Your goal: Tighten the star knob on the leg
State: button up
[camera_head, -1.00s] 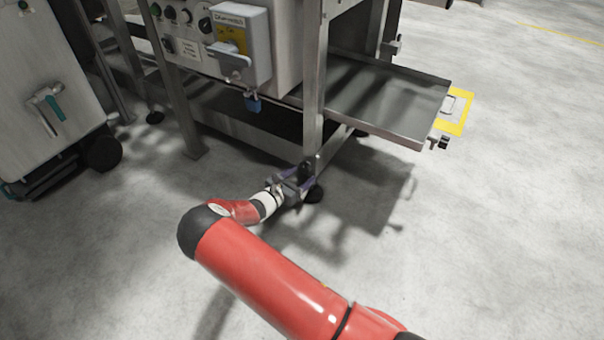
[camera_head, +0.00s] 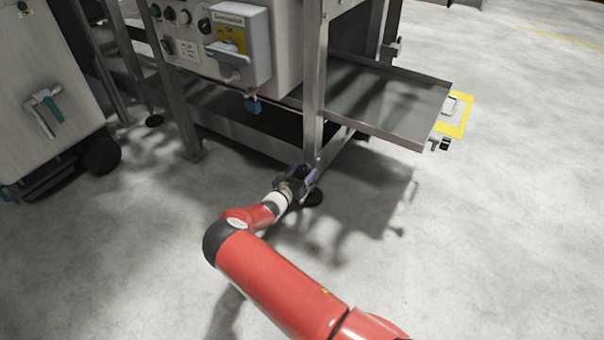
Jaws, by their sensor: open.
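The metal leg (camera_head: 314,105) of the washer frame stands upright in the middle of the head view. Its round black foot (camera_head: 313,198) rests on the floor. My gripper (camera_head: 308,175) is low at the bottom of this leg, just above the foot, with its jaws open. The dark star knob is largely hidden by the gripper, and I cannot make out its shape. I cannot tell whether the fingers touch the knob or only stand around it.
A metal tray (camera_head: 385,100) sticks out to the right above the gripper. A grey wheeled unit (camera_head: 45,95) stands at far left. Floor in front and right is clear.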

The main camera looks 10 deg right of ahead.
jog(key=c, duration=1)
jog(key=shift+o, duration=0.2)
